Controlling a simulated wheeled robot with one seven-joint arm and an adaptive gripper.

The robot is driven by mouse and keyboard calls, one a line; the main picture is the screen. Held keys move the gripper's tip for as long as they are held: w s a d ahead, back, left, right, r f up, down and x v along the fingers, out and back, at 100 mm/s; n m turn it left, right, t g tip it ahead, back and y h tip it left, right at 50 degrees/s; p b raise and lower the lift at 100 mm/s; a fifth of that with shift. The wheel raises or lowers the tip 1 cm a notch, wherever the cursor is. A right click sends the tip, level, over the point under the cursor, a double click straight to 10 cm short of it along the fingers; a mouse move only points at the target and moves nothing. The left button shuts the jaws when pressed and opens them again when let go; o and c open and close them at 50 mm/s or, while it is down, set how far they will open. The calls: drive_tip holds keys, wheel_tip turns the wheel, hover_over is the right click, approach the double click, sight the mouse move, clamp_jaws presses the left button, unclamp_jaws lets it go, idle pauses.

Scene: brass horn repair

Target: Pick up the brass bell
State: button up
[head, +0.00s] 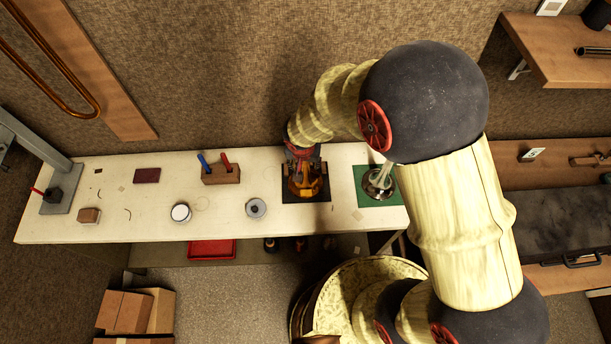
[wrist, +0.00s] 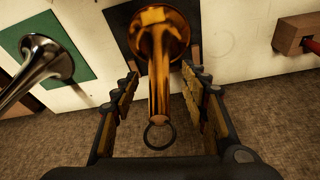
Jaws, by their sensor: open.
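The brass bell (wrist: 160,45) is a golden flared horn piece with a dark ring at its narrow end. In the wrist view it lies between the two spread fingers of my gripper (wrist: 162,100), which is open. In the head view the brass bell (head: 305,187) is over a black mat (head: 318,215) on the white workbench, partly hidden under my gripper (head: 305,172).
A silver bell (head: 377,182) stands on a green mat (head: 375,200) to the right. A wooden block with tools (head: 221,175), a grey disc (head: 256,208) and a white round tin (head: 181,212) are to the left. The bench's front edge is close.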

drive_tip(key=shift+w+f, duration=0.15)
drive_tip(key=shift+f, duration=0.5)
drive_tip(key=shift+c, duration=0.3)
clamp_jaws()
idle(0.3)
